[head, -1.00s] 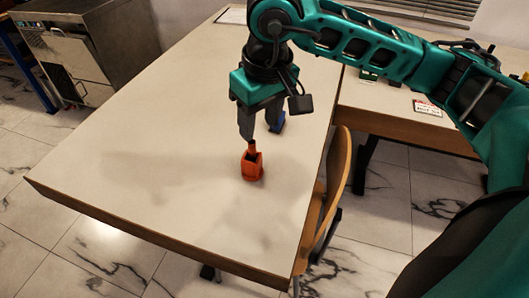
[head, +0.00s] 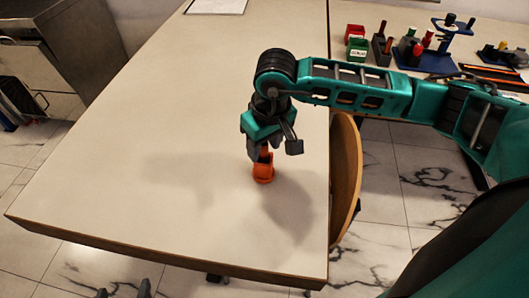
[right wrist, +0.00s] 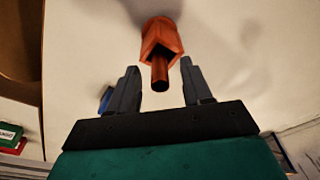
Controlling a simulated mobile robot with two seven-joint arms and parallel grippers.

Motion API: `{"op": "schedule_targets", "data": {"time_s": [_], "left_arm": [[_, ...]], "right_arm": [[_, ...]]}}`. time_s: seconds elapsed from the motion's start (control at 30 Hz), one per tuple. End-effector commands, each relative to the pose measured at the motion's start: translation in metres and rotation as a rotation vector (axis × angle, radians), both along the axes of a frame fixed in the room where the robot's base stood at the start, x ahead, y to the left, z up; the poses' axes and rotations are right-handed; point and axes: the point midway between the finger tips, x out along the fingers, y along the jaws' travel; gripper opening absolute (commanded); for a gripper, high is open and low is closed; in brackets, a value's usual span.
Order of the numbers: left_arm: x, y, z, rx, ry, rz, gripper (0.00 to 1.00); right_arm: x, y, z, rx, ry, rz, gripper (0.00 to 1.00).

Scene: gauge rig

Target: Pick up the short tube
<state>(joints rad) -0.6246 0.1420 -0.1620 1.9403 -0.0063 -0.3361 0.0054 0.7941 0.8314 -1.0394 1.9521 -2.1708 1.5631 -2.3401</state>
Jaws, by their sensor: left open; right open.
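A short orange-brown tube (right wrist: 160,76) sticks up out of an orange angular holder (right wrist: 162,38) in the right wrist view. The holder (head: 263,175) stands on the pale table in the head view. My right gripper (right wrist: 158,80) is open, with one finger on each side of the tube and a gap to both. In the head view my right gripper (head: 259,153) is right above the holder and hides most of the tube. The fingertips of my left gripper (head: 123,290) show at the bottom edge, apart and empty, beyond the table's front edge.
A blue object (right wrist: 104,98) is partly hidden behind a finger. A wooden chair back (head: 346,178) stands against the table's right edge. A second table holds a green bin (head: 357,47) and a blue stand (head: 428,60). The table's left part is clear.

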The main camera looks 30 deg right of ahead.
Motion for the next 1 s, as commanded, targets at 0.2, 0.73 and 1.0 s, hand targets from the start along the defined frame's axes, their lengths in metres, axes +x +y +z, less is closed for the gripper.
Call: {"op": "schedule_targets", "data": {"time_s": [0.2,0.73,1.0], "left_arm": [[-0.0020,-0.0005,-0.0012,-0.001,0.004,-0.001,0.85],[-0.0019,-0.0008,-0.0011,0.000,0.004,-0.002,0.85],[-0.0015,-0.0008,-0.0007,0.000,0.003,-0.002,0.85]], "right_arm": [[0.0000,0.0001,-0.0004,0.000,0.000,0.000,0.47],[0.0000,-0.0001,0.0000,0.000,0.000,0.000,0.00],[0.0001,-0.0002,0.0003,0.000,0.000,0.000,0.00]]}}
